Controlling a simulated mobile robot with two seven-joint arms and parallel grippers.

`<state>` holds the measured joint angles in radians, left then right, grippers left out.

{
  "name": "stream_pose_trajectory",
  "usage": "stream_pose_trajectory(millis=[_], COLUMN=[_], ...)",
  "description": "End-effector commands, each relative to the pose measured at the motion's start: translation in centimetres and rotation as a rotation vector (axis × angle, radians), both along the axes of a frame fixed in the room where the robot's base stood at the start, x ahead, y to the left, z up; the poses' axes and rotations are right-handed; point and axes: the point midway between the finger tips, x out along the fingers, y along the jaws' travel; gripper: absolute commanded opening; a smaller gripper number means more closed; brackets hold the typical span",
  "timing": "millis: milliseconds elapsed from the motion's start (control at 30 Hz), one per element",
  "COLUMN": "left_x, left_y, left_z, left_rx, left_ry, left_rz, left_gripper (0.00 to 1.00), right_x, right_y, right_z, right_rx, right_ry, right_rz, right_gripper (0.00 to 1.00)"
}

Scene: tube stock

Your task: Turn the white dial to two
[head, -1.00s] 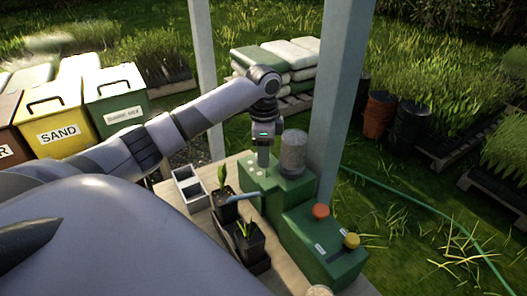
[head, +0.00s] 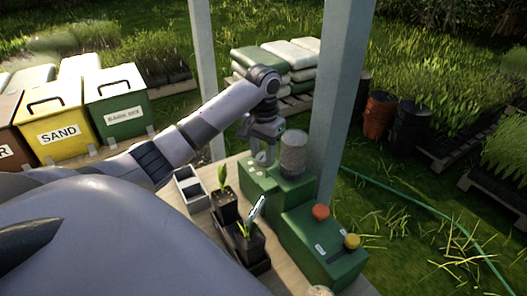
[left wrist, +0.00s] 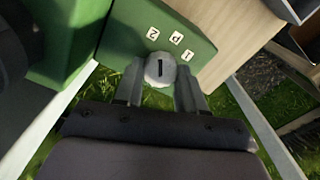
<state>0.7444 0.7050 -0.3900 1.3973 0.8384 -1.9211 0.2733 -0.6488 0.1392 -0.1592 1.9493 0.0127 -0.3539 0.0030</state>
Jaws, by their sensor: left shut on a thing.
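The white dial (left wrist: 160,72) is a small round knob with a dark line, on a green housing (left wrist: 125,38). Labels 2, P and 1 sit in an arc beyond it in the left wrist view. Its line points up in that view, roughly toward the 2. My left gripper (left wrist: 160,83) is shut on the dial, one finger on each side. In the head view my left gripper (head: 262,154) reaches down to the green machine (head: 253,182), and its fingers hide the dial there. My right gripper is not in view.
A grey cylinder (head: 293,154) stands on the machine beside my gripper. Potted seedlings (head: 225,206) stand in front, with a pale blue strip (head: 257,209) above them. A green box with red (head: 320,211) and yellow (head: 352,241) knobs is at right. A post (head: 337,100) rises behind.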

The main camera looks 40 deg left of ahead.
Motion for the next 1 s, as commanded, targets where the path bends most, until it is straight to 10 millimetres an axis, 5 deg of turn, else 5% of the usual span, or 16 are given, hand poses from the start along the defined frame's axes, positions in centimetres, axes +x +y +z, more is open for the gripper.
stream_pose_trajectory(millis=[400,967,1000], left_x=[0.09,0.11,0.11], left_y=[0.12,0.17,0.16], left_z=[0.22,0.27,0.27], left_rx=[0.001,0.002,0.002], left_ry=[-0.006,-0.007,-0.007], left_rz=[0.195,0.222,0.222], left_gripper=[0.09,0.09,0.49], right_x=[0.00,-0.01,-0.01], right_y=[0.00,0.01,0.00], right_z=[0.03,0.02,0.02], right_rx=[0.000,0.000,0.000], right_ry=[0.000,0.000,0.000], right_rz=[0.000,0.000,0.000], right_gripper=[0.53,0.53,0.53])
